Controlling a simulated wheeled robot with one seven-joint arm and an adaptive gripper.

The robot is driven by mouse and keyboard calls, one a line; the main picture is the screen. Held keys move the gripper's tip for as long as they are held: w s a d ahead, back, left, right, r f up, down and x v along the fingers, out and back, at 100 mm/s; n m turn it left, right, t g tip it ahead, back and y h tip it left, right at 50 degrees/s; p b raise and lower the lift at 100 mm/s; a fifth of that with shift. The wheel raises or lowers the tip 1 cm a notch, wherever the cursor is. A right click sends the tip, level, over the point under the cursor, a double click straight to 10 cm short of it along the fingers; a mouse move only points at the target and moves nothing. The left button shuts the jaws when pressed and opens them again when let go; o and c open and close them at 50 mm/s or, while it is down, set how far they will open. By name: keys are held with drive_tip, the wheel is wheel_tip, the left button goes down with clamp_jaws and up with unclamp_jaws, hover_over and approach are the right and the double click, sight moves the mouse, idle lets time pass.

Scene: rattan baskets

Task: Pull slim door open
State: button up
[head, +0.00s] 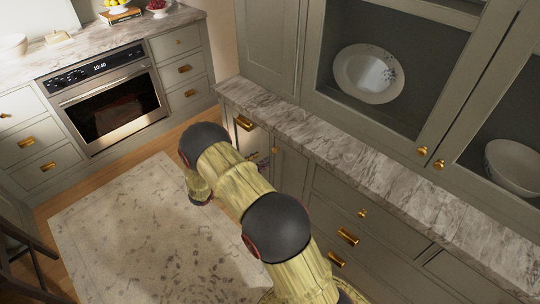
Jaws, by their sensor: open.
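In the head view, a slim grey-green door (290,168) is in the lower cabinet under the marble counter, with a small gold knob (276,150) near its upper left. It looks shut, flush with the cabinet front. My arm reaches from the bottom of the view toward the upper left and bends down at its far joint, in front of the lower cabinet. My arm covers the lower part of the door. My gripper cannot be made out; it seems hidden behind my arm. No contact with the knob shows.
The marble counter (350,165) overhangs the lower cabinet. Gold-handled drawers (347,237) are to the right of the door. Glass-fronted upper doors hold a plate (369,74) and a bowl (513,166). An oven (113,105) stands at the back left. The rug (120,235) is clear; a dark chair (30,265) stands lower left.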

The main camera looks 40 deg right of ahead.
sight(274, 152)
drive_tip(key=d+f, duration=0.1)
drive_tip(key=d, duration=0.1)
drive_tip(key=w+d+f+n+b, duration=0.1)
drive_tip(key=d, duration=0.2)
drive_tip(key=d+f+n+t+b, duration=0.1)
drive_tip(key=d, duration=0.2)
drive_tip(key=shift+w+f+h, duration=0.25)
drive_tip(key=shift+w+h, duration=0.05)
drive_tip(key=shift+w, duration=0.05)
drive_tip(key=shift+a, duration=0.1)
drive_tip(key=c, duration=0.4)
clamp_jaws()
